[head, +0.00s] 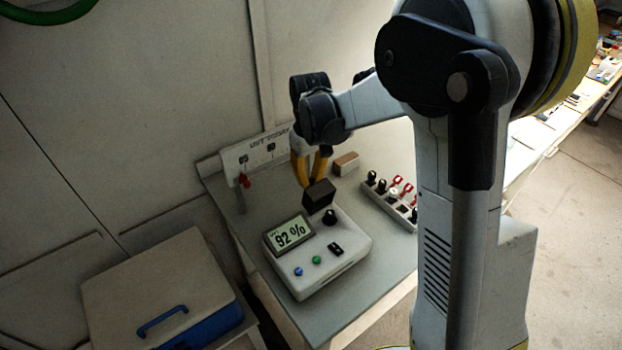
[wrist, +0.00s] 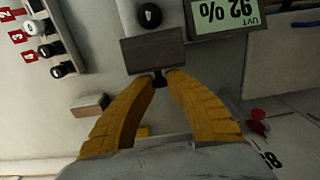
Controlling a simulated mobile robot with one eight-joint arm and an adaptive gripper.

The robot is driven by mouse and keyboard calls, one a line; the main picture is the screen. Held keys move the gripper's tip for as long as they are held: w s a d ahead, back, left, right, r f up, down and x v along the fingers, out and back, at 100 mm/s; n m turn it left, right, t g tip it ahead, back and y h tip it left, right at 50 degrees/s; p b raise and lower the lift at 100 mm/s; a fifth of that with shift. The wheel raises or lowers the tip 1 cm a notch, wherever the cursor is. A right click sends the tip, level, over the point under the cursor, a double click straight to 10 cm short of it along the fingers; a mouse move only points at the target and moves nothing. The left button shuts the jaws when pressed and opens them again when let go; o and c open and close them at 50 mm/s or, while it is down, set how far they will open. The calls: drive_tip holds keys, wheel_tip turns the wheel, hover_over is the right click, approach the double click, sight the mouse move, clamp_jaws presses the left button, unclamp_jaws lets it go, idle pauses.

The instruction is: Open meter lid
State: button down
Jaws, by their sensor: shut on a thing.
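The white meter (head: 345,258) stands on the grey table, its screen (head: 289,233) reading 92 %. Its dark brown lid (head: 319,195) is at the meter's back edge, behind a black dial (head: 330,216). I cannot tell the lid's exact angle. In the wrist view the lid (wrist: 152,54) shows as a dark panel with a small black knob (wrist: 158,82) on its near side. My gripper (wrist: 161,77) has its yellow fingertips closed around this knob. In the head view my gripper (head: 317,172) comes down behind the lid, its tips partly hidden.
A rack (head: 388,199) with black knobs and red tags stands right of the meter. A small brown block (head: 346,163) lies behind. A white panel (head: 256,152) with a red item (head: 245,180) stands at back left. A blue-handled case (head: 160,290) is at lower left.

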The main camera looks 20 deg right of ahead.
drive_tip(key=shift+w+a+f+b, duration=0.25)
drive_tip(key=shift+w+f+b, duration=0.1)
drive_tip(key=shift+w+f, duration=0.3)
drive_tip(key=c, duration=1.4)
unclamp_jaws()
drive_tip(key=shift+r, duration=0.1)
wheel_tip(320, 180, up, 12)
drive_tip(key=s+f+m+t+b, duration=0.1)
drive_tip(key=s+f+t+b, duration=0.1)
drive_tip(key=s, duration=0.5)
drive_tip(key=s+f+m+t+b, duration=0.1)
drive_tip(key=s+f+t+b, duration=0.1)
drive_tip(key=s, duration=0.5)
drive_tip(key=s+f+m+t+b, duration=0.1)
drive_tip(key=s+f+t+b, duration=0.1)
drive_tip(key=s, duration=0.5)
drive_tip(key=shift+s+d+f+m+t+b, duration=0.1)
drive_tip(key=shift+s+d+m+t+b, duration=0.2)
drive_tip(key=shift+t+b, duration=0.25)
